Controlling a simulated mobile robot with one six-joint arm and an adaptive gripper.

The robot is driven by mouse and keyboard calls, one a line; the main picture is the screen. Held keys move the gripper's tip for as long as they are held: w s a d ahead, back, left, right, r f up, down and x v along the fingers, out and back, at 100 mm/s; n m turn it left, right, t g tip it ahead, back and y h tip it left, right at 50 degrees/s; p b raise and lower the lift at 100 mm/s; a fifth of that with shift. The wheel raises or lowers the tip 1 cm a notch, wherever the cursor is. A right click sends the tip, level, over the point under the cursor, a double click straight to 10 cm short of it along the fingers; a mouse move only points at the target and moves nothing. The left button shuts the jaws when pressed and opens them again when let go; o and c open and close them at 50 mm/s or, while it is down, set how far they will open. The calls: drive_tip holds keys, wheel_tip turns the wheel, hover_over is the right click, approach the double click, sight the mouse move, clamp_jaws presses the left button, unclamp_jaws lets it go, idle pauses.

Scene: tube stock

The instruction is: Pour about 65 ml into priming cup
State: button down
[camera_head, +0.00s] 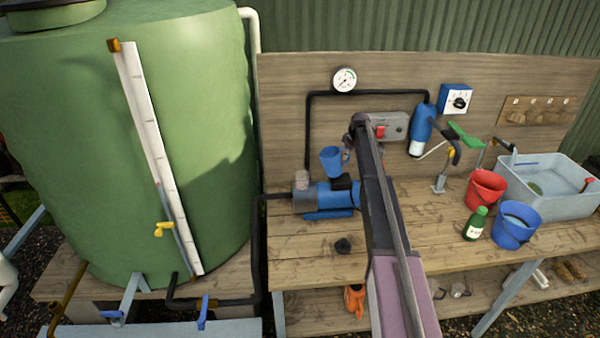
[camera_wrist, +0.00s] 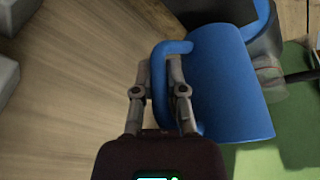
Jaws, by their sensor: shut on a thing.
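A blue cup with a side handle (camera_head: 330,160) is held above the blue pump (camera_head: 325,197) on the bench. It looks near upright in the head view; its contents cannot be seen. My gripper (camera_head: 347,152) is at its right side, partly hidden by my arm. In the wrist view the gripper (camera_wrist: 163,85) is shut on the handle of the blue cup (camera_wrist: 230,85). A small clear, pinkish cup (camera_head: 302,180), apparently the priming cup, stands on the pump's left end, below and left of the blue cup. Its liquid level is too small to tell.
A black cap-like piece (camera_head: 343,246) lies on the bench (camera_head: 300,235) before the pump. Black pipe runs up behind to a gauge (camera_head: 344,79). A green tank (camera_head: 130,150) stands left. A green bottle (camera_head: 476,224), red bucket (camera_head: 485,190) and blue bucket (camera_head: 515,226) stand right.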

sight(338, 149)
drive_tip(key=shift+s+a+r+t+h+p, duration=0.2)
drive_tip(key=shift+a+r+h+p, duration=0.15)
drive_tip(key=shift+a+r+h, duration=0.3)
drive_tip(key=shift+s+a+r+t+h+p, duration=0.25)
drive_tip(key=shift+a+r+h, duration=0.2)
drive_tip(key=shift+a+h, duration=0.25)
drive_tip(key=shift+a+r+n+h, duration=0.2)
drive_tip(key=shift+a+n+h, duration=0.15)
drive_tip(key=shift+h, duration=0.1)
drive_tip(key=shift+s+a+r+h, duration=0.15)
drive_tip(key=shift+a+r+h, duration=0.1)
drive_tip(key=shift+a+h, duration=0.2)
drive_tip(key=shift+s+a+r+t+h, duration=0.15)
drive_tip(key=shift+a+r+t+h, duration=0.3)
drive_tip(key=shift+a+h, duration=0.15)
drive_tip(key=shift+a, duration=0.25)
idle(0.4)
drive_tip(key=shift+a+r+n+t+h+b, duration=0.3)
drive_tip(key=shift+a+h+b, duration=0.3)
drive_tip(key=shift+h, duration=0.35)
idle(1.1)
drive_tip(key=shift+d+f, duration=0.1)
drive_tip(key=shift+w+d+y+p, duration=0.2)
drive_tip(key=shift+d+y+p, duration=0.4)
drive_tip(key=shift+y+p, duration=0.2)
drive_tip(key=shift+w+d+f+g+y, duration=0.1)
drive_tip(key=shift+d+f+g+y, duration=0.3)
drive_tip(key=shift+f+g+y, duration=0.35)
